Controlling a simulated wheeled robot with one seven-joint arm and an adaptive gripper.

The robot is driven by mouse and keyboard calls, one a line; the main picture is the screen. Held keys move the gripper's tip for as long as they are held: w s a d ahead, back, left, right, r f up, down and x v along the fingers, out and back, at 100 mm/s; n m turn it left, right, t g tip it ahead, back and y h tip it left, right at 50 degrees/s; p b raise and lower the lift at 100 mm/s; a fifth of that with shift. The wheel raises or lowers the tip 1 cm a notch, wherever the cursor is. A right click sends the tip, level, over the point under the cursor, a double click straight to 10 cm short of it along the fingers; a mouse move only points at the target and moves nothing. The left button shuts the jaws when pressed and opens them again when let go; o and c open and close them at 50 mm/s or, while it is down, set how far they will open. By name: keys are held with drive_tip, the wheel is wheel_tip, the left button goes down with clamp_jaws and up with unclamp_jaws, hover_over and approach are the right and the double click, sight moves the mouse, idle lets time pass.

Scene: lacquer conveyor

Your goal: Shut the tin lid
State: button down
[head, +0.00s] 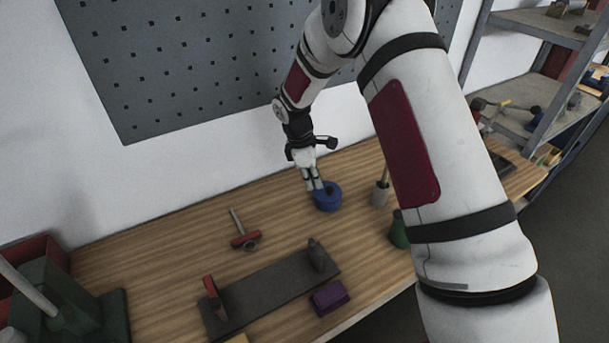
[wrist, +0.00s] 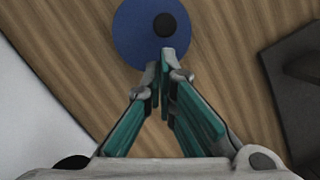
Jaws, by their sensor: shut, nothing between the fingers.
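A round blue tin (head: 328,198) stands on the wooden workbench, near its back. In the wrist view its blue lid (wrist: 135,32) shows from above with a dark round knob (wrist: 165,26). My gripper (head: 317,187) is shut and empty, with its fingers pointing down at the tin's near-left top. In the wrist view the fingertips (wrist: 165,62) overlap the lid's edge, just below the knob. I cannot tell whether they touch the lid. The lid looks seated on the tin, but a small gap would be hidden.
A red-headed tool (head: 245,241) lies left of the tin. A dark board (head: 265,292) with upright parts and a purple block (head: 329,297) are nearer the front. A grey cylinder (head: 379,194) and green object (head: 398,232) stand to the right. A pegboard (head: 200,60) hangs behind.

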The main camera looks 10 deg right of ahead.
drive_tip(key=shift+d, duration=0.25)
drive_tip(key=shift+s+d+f+n, duration=0.15)
drive_tip(key=shift+s+d+n, duration=0.35)
drive_tip(key=shift+d, duration=0.1)
drive_tip(key=shift+s+d+n, duration=0.1)
drive_tip(key=shift+s+n, duration=0.05)
drive_tip(key=shift+n, duration=0.25)
